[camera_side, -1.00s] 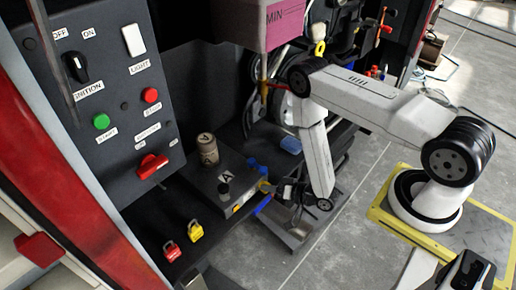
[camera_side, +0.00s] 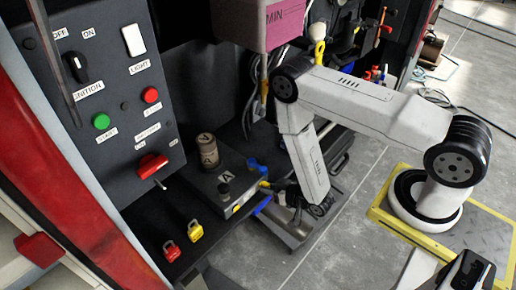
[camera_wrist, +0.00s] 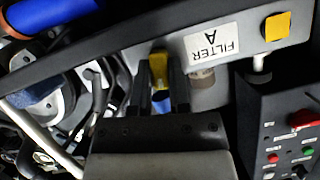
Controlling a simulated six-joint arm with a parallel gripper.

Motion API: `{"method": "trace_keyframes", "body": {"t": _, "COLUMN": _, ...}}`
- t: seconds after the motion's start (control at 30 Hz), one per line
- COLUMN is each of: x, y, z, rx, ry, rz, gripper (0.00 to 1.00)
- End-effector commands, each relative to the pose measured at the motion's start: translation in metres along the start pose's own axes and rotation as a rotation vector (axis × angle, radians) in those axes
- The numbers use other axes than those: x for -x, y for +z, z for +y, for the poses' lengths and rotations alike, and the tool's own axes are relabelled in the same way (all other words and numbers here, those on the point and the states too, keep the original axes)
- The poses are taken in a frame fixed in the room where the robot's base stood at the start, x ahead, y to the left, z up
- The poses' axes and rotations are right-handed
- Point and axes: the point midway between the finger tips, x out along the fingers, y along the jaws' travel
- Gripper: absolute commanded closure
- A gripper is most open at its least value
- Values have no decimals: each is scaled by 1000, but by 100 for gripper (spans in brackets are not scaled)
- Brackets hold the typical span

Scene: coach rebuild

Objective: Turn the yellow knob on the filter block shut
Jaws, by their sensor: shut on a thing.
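The yellow knob (camera_wrist: 159,66) shows between the two fingers of my gripper (camera_wrist: 162,75) in the wrist view, with the fingers shut on it. Part of the knob is hidden by the fingers. It sits beside the edge of the filter block (camera_wrist: 120,38), which carries a white "FILTER A" label (camera_wrist: 212,45). In the side view the grey filter block (camera_side: 213,187) lies on the dark shelf. My gripper (camera_side: 274,190) is at its right end there. The knob is small and mostly hidden in that view, so its angle is unclear.
Blue hose (camera_wrist: 55,17) runs close by the block. A tan canister (camera_side: 207,150) stands behind the block. A red padlock (camera_side: 172,251) and a yellow padlock (camera_side: 195,230) lie in front of it. A switch panel (camera_side: 110,115) rises at the left.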

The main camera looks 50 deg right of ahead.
Motion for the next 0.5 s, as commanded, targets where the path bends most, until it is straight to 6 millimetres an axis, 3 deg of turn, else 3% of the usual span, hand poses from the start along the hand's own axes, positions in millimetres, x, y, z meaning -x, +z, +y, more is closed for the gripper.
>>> {"method": "trace_keyframes", "body": {"t": 0.5, "x": 1, "y": 1, "z": -1, "rx": 199, "ry": 83, "rz": -2, "gripper": 100}}
